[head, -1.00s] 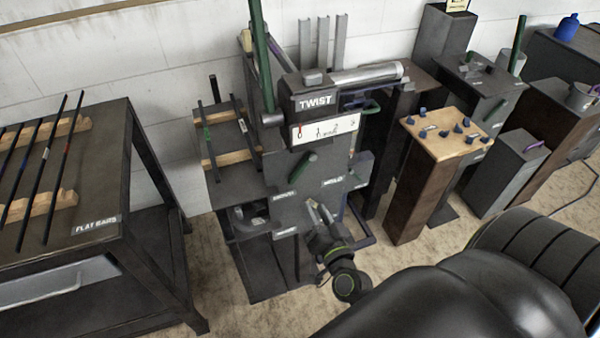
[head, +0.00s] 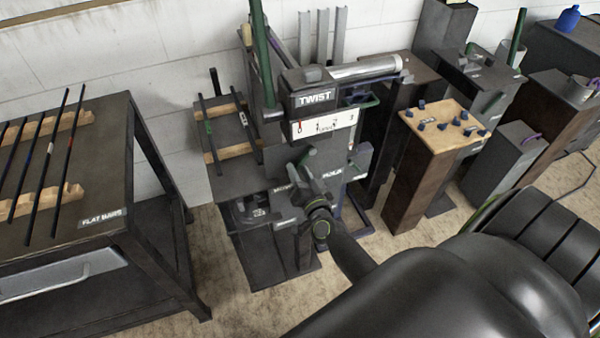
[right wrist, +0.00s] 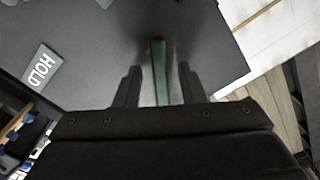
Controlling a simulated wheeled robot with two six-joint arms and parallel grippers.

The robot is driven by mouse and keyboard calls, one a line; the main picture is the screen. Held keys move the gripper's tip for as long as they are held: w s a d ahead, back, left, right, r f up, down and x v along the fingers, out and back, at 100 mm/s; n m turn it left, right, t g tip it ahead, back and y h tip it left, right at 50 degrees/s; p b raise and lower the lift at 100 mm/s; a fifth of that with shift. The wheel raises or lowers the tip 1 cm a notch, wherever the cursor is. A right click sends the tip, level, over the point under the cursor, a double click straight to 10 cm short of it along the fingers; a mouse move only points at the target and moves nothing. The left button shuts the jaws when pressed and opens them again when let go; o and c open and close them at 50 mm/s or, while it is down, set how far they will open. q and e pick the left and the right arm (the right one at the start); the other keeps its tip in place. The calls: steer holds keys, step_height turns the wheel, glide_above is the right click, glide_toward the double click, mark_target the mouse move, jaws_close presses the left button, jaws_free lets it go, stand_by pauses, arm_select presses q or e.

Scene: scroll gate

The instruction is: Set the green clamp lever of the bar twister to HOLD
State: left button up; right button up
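The bar twister stands in the middle of the head view, with a TWIST sign (head: 315,97) and a dark front plate. Its green clamp lever (head: 307,157) sticks out of the plate, above my right gripper (head: 312,190). In the right wrist view the green lever (right wrist: 158,65) lies between the two fingers of my right gripper (right wrist: 159,78), with a gap on each side, so the gripper is open around it. A HOLD label (right wrist: 41,68) is left of the lever there; it also shows right of the lever in the head view (head: 332,173). My left gripper is out of view.
A scale plate (head: 325,126) and a long green handle (head: 263,60) are above the lever. The flat bars table (head: 100,170) stands at the left. A wooden-topped pedestal (head: 420,128) with small blue pieces stands at the right.

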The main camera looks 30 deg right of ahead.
jaws_close()
steer(key=shift+d+n, duration=0.1)
steer(key=shift+n, duration=0.2)
steer(key=d+n+p, duration=0.1)
steer(key=n, duration=0.1)
steer(key=d+n+p, duration=0.1)
steer(key=n, duration=0.1)
steer(key=s+d+f+n+p, duration=0.1)
steer(key=n+p, duration=0.1)
steer(key=shift+d, duration=0.3)
steer(key=n+p, duration=0.1)
steer(key=d+n+p, duration=0.1)
steer(key=n, duration=0.1)
steer(key=d+n+p, duration=0.1)
steer(key=shift+s+d+r, duration=0.2)
steer(key=shift+s+d, duration=0.05)
steer(key=shift+s, duration=0.05)
steer(key=shift+s+d+r+n+p, duration=0.15)
steer(key=shift+d+n+p, duration=0.35)
steer(key=shift+n, duration=0.4)
steer(key=shift+s+d+r+n+p, duration=0.15)
steer(key=shift+d+n+p, duration=0.15)
steer(key=shift+n+p, duration=0.5)
steer(key=shift+w, duration=0.1)
jaws_free()
